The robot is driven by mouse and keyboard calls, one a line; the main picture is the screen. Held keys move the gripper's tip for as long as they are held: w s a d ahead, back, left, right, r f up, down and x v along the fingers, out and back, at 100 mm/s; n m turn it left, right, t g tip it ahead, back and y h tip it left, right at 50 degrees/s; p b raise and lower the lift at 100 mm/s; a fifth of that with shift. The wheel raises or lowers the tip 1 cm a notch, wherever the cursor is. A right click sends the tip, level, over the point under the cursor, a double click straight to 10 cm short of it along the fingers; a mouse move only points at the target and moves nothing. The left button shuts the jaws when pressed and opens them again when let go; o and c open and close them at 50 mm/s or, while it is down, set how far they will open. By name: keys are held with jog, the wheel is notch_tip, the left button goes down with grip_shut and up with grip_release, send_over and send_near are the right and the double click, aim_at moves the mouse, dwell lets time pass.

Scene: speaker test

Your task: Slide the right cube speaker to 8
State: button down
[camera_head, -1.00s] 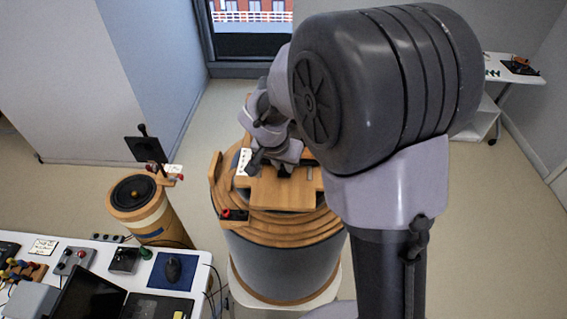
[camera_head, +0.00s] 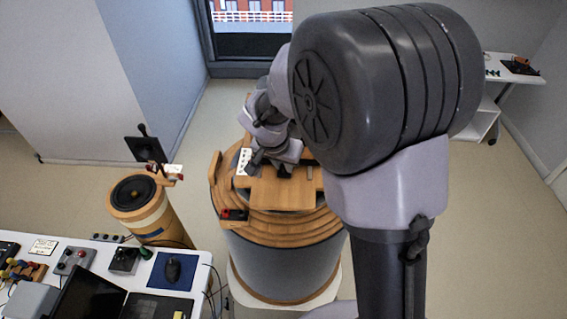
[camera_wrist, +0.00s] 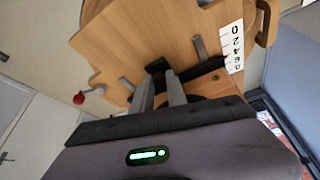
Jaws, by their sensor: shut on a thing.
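My gripper (camera_wrist: 160,84) is over a wooden board (camera_wrist: 140,35) and shut on a small dark piece (camera_wrist: 158,66), partly hidden by the fingers. A dark bar runs from beside the fingers toward a white number strip (camera_wrist: 235,45). The bar's end, with a little red on it, is near the strip's higher numbers; I cannot read the exact mark. In the head view my gripper (camera_head: 284,170) is on the same board (camera_head: 285,193), atop a round wooden-rimmed drum (camera_head: 285,265). I cannot make out a cube-shaped speaker; the fingers and arm hide part of the board.
A red-knobbed lever (camera_wrist: 80,98) sits by the board's edge. A small cylinder with a black cone (camera_head: 135,192) stands left of the drum. Floor behind is clear.

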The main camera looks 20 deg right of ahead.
dwell(0.3)
jog(key=shift+w+d+r, duration=0.1)
jog(key=shift+w+d, duration=0.1)
jog(key=shift+w, duration=0.5)
jog(key=shift+w+d, duration=0.25)
jog(key=shift+w, duration=0.4)
jog(key=shift+w+d+r, duration=0.1)
jog(key=shift+w+d, duration=0.1)
jog(key=shift+w, duration=0.5)
jog(key=c, duration=1.3)
grip_release()
jog(key=shift+w+f, duration=0.15)
jog(key=p+v, duration=0.1)
jog(key=v, duration=1.6)
jog(key=shift+p, duration=0.4)
jog(key=shift+s, duration=0.25)
